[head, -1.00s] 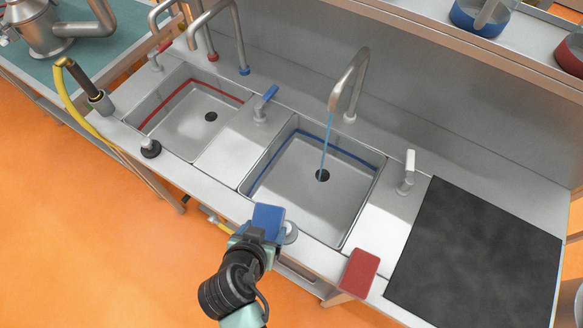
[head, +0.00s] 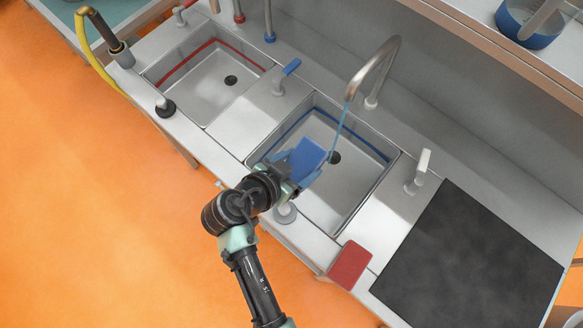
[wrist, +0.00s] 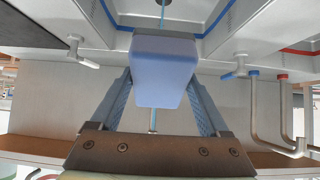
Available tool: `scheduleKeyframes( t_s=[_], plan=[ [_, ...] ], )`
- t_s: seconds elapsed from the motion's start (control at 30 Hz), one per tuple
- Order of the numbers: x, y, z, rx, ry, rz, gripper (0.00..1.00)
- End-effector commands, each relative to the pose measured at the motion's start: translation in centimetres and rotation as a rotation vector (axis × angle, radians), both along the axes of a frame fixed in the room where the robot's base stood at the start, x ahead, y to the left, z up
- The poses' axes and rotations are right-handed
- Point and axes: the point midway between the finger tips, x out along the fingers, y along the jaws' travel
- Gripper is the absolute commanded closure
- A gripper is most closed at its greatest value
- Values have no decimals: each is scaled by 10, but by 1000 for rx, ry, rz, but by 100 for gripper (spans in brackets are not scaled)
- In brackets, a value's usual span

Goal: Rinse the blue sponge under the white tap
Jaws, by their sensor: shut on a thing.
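The blue sponge (head: 308,157) is held in my gripper (head: 302,166) above the right basin (head: 335,205), which has a blue stripe. In the wrist view the sponge (wrist: 163,70) sits between the two fingers of my gripper (wrist: 160,92). The curved tap spout (head: 388,62) pours a thin blue water stream (head: 341,124) toward the drain. The sponge's right edge is close beside the stream in the head view; I cannot tell if they touch. In the wrist view the sponge hides the middle of the stream. The white tap handle (head: 419,170) stands right of the basin.
A red sponge (head: 350,265) lies on the front counter edge. A dark mat (head: 470,260) covers the right counter. A blue tap handle (head: 286,75) stands between the basins. The left basin (head: 215,90) has a red stripe and is empty. A round stopper (head: 285,212) is on the front rim.

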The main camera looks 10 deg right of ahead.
Motion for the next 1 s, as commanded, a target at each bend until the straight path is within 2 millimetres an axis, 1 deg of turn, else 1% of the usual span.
scheduleKeyframes(
  t_s=[0.03, 0.7, 1.0],
  plan=[
    [3, -5, -2, 1, -1, -2, 66],
    [43, -57, -16, 1, -2, -2, 66],
    [55, -73, -19, 1, -1, 0, 66]
  ],
)
